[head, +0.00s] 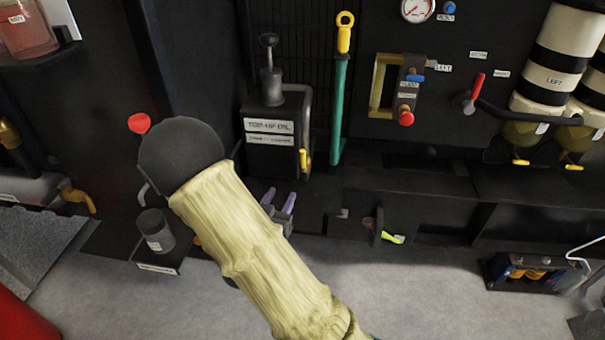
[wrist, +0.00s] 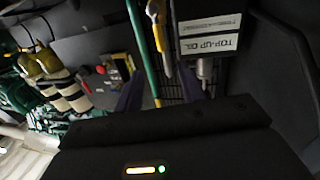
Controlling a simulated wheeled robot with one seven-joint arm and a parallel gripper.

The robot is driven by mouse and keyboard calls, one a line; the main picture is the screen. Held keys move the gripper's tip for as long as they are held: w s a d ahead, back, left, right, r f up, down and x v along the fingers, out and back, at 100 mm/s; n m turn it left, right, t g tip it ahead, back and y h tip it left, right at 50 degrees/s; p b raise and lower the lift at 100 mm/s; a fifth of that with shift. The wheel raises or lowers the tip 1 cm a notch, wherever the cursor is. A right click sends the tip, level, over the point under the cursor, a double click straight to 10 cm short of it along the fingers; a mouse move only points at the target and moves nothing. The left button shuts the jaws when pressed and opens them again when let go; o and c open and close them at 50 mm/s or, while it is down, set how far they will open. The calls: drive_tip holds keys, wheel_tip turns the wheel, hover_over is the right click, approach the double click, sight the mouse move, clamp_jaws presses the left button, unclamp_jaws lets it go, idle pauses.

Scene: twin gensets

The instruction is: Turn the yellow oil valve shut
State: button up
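A small yellow valve lever (head: 303,159) is on the right side of the dark box labelled TOP-UP OIL (head: 262,148). The lever points about straight down in the head view. A yellow lever (wrist: 157,28) also shows beside the TOP-UP OIL label (wrist: 210,45) in the wrist view, which sees the scene turned. My gripper (head: 279,200) has purple-grey fingers and is below the box and lever in the head view, apart from the lever. In the wrist view the fingers (wrist: 169,92) are spread with no object seen held between them. The lever's pivot is too small to make out.
A green pole with a yellow top (head: 340,95) stands just right of the lever. Other yellow handles show at the left (head: 80,199) and under the striped cylinders (head: 521,162). A grey canister (head: 155,230) stands left of my arm. The floor at the front is mostly clear.

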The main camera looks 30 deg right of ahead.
sight(301, 160)
idle(0.4)
drive_tip(key=b+x, duration=0.3)
drive_tip(key=x, duration=1.4)
drive_tip(key=shift+w+d+r, duration=0.1)
drive_tip(key=shift+d, duration=0.05)
drive_tip(key=shift+c, duration=0.2)
clamp_jaws()
